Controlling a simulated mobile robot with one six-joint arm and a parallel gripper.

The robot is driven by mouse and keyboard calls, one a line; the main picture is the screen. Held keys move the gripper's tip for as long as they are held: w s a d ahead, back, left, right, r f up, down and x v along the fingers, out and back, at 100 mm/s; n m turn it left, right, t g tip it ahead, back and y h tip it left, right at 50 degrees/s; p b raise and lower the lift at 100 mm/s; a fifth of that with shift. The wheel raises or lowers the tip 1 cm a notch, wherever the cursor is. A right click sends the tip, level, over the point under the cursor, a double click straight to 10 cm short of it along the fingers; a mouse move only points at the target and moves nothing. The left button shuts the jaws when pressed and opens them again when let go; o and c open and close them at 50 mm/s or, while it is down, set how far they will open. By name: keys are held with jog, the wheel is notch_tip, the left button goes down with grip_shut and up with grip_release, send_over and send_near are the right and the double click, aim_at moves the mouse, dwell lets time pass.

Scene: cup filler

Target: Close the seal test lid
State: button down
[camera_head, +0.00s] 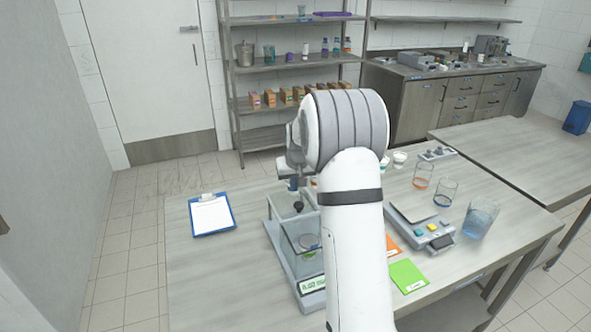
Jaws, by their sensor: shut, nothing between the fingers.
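The seal tester (283,262) stands on the table, left of my arm, with a grey base and a clear-walled chamber. A small round cup with a pale top (309,242) sits inside the chamber. A dark knob (298,206) shows at the chamber's upper part; it seems to belong to the clear lid, whose edges and angle I cannot make out. My gripper (293,185) is small in view, pointing down just above the knob. It is shut and empty; I cannot tell whether it touches the knob. My white arm hides the tester's right side.
A blue clipboard (211,215) lies to the left. Right of my arm are a scale (420,226), a green card (408,276), an orange card (392,246) and glass beakers (480,218). The table's left front is clear.

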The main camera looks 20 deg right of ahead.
jog(key=shift+s+f, duration=0.1)
jog(key=shift+f, duration=0.3)
jog(key=s, duration=0.2)
jog(key=s+p, duration=0.1)
jog(key=shift+a+f, duration=0.15)
jog(key=shift+a, duration=0.1)
jog(key=shift+s+f, duration=0.15)
jog(key=shift+f, duration=0.1)
